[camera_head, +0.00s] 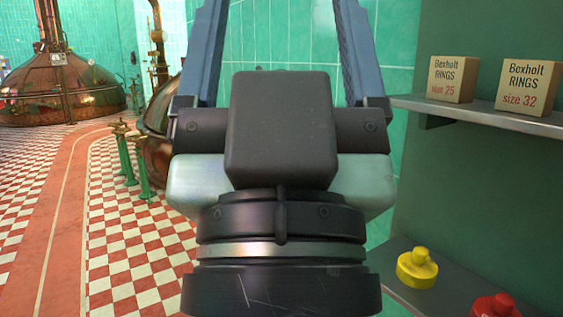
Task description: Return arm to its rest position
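My gripper (281,28) fills the middle of the head view, close to the camera and pointing up and away. Its two blue fingers stand wide apart, with only green tiled wall showing between them. Their far ends run out of the top of the picture. I see nothing held in the part of the gap that shows. The dark gripper body and wrist below hide what lies behind them.
At right, a shelf (482,118) bears two ring boxes, size 25 (452,79) and size 32 (526,88). A lower shelf (395,262) bears a yellow object (417,268) and a red one (495,306). Copper kettles (62,88) and green posts (127,160) stand left, beyond open checkered floor.

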